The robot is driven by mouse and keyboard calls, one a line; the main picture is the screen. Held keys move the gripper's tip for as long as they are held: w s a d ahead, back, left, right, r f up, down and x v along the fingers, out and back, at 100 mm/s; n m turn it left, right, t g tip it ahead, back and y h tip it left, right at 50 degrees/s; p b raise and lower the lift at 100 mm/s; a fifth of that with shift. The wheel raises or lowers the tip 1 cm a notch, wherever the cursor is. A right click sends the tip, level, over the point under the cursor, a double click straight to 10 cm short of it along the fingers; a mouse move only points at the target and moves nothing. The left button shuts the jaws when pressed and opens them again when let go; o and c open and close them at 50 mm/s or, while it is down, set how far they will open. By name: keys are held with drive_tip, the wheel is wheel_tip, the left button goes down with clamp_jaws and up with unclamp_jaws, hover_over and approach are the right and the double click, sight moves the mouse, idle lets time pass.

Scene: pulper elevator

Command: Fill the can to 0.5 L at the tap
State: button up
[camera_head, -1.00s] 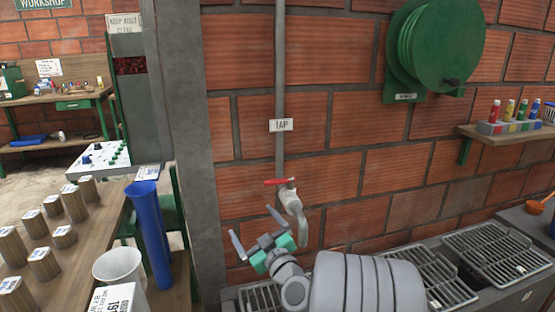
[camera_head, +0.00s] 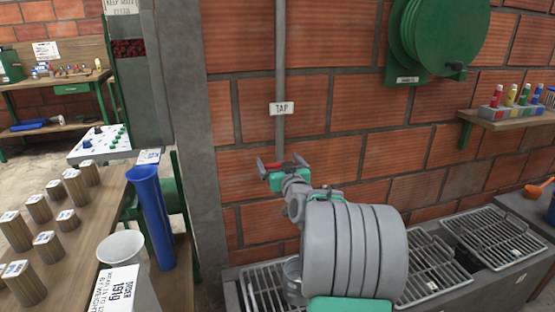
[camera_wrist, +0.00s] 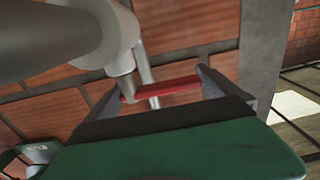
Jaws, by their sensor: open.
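The tap's red handle (camera_head: 298,161) is at the foot of the grey pipe (camera_head: 280,60) under a TAP sign (camera_head: 283,108). My gripper (camera_head: 272,163) is open at the handle, its dark fingers level with it. In the wrist view the red handle (camera_wrist: 165,90) lies across the space between the two fingertips (camera_wrist: 160,92); I cannot tell whether they touch it. The tap body (camera_wrist: 122,82) shows beside it. My arm hides the spout in the head view. A grey rounded shape (camera_head: 293,268) shows below my arm; I cannot tell whether it is the can.
Metal grates (camera_head: 492,236) line the counter. A green hose reel (camera_head: 440,35) and shelf (camera_head: 510,122) are on the brick wall.

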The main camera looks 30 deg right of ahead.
drive_tip(key=shift+w+d, duration=0.2)
drive_tip(key=shift+w, duration=0.5)
drive_tip(key=shift+c, duration=0.3)
